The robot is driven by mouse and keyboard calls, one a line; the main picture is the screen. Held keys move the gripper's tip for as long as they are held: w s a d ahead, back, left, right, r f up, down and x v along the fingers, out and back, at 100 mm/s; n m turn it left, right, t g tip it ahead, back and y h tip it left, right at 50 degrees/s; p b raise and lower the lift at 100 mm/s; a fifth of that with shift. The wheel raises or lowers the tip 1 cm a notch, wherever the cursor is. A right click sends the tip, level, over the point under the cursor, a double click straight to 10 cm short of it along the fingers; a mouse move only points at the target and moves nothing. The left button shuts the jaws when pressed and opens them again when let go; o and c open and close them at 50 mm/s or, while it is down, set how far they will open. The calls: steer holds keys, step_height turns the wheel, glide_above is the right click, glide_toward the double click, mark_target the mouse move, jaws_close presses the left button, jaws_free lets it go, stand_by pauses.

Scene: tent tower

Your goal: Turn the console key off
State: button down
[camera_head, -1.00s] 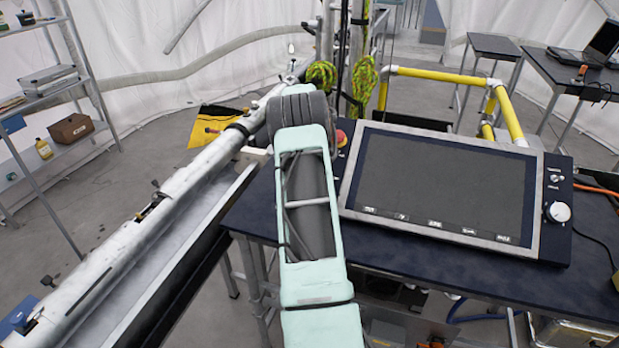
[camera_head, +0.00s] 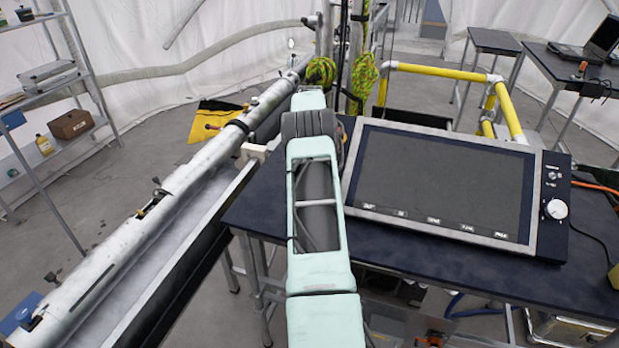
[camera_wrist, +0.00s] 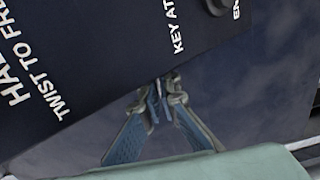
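The console (camera_head: 440,185) is a dark tilted panel with a large grey screen, on a dark table right of my arm. In the wrist view, its dark label panel (camera_wrist: 110,50) carries white words starting "TWIST TO" and "KEY AT". Part of a dark round fitting (camera_wrist: 216,5) is cut off at the top edge. I cannot make out the key. My gripper (camera_wrist: 160,92) is at the lower edge of this panel, below the "KEY AT" words. In the head view my arm hides the gripper.
The dark table (camera_head: 470,284) has bare surface in front of the console. A long metal tube (camera_head: 140,240) lies to the left. A yellow rail (camera_head: 440,72) and green rope (camera_head: 362,80) stand behind. A white knob (camera_head: 557,209) is at the console's right end.

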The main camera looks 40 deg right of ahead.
steer(key=c, duration=2.6)
jaws_free()
steer(key=shift+f, duration=0.1)
steer(key=o, duration=0.4)
step_height(320, 180, up, 12)
steer(key=shift+r, duration=0.1)
